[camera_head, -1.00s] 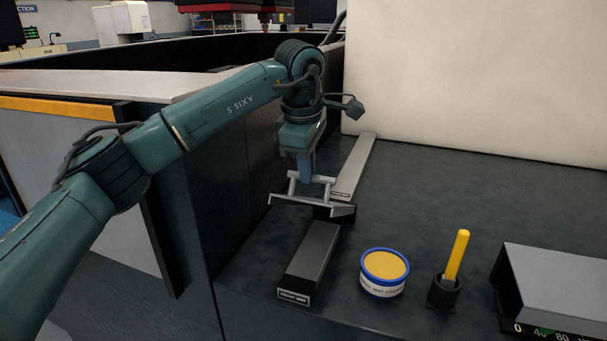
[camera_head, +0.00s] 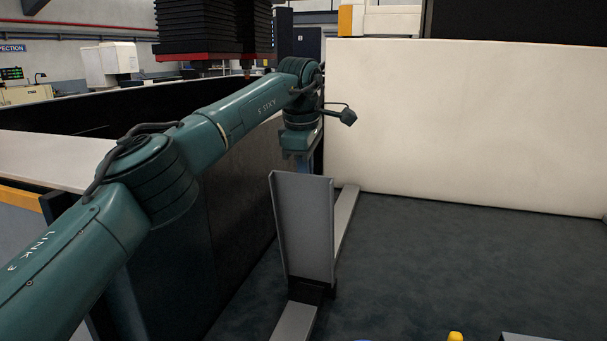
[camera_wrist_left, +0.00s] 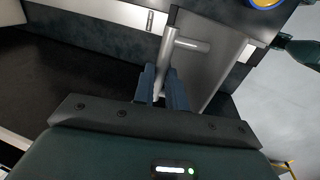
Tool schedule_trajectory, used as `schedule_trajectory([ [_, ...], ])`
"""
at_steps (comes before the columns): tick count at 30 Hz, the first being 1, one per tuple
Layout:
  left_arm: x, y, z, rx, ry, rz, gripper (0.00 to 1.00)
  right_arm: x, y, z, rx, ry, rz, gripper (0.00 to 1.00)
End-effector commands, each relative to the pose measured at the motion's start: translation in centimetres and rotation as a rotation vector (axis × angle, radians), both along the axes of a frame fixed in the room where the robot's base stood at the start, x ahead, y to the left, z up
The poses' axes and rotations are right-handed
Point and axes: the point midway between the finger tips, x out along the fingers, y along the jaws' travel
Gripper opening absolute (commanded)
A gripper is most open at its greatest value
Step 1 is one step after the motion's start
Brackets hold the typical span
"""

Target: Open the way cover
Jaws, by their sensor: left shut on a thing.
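The way cover (camera_head: 305,228) is a grey metal panel with folded side edges. In the head view it stands steeply raised on a dark hinge block (camera_head: 313,290) between two lengths of light grey rail. My left gripper (camera_head: 299,160) is behind its upper edge, and the panel hides the fingertips there. In the left wrist view the blue fingers (camera_wrist_left: 161,85) are shut on the cover's silver bar handle (camera_wrist_left: 188,44), with the panel (camera_wrist_left: 208,68) just beyond. My right gripper is not in view.
The rail (camera_head: 346,212) runs back along the dark bed toward a pale wall panel (camera_head: 460,125). A dark enclosure wall (camera_head: 235,200) stands close on the left. The bed to the right is mostly clear. A yellow handle tip (camera_head: 455,337) shows at the bottom edge.

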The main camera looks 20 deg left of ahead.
Motion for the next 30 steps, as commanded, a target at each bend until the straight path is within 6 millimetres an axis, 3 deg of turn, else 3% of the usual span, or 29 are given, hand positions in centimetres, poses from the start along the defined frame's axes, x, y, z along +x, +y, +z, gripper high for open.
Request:
schedule_trajectory([
  [1, -0.05, -0.14, -1.22, 0.003, 0.021, -0.002, 0.0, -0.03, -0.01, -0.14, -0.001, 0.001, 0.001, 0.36],
  [17, -0.01, -0.17, -1.21, 0.002, 0.023, -0.003, 0.0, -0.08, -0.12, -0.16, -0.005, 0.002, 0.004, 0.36],
  [18, 0.0, -0.17, -1.23, 0.002, 0.024, -0.003, 0.16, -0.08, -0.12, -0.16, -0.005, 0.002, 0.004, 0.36],
  [24, 0.04, -0.11, -0.93, 0.001, 0.019, -0.002, 0.33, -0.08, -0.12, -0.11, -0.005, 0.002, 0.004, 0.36],
  [30, 0.05, -0.06, -0.76, 0.0, 0.016, -0.001, 0.35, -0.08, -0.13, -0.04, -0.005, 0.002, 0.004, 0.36],
])
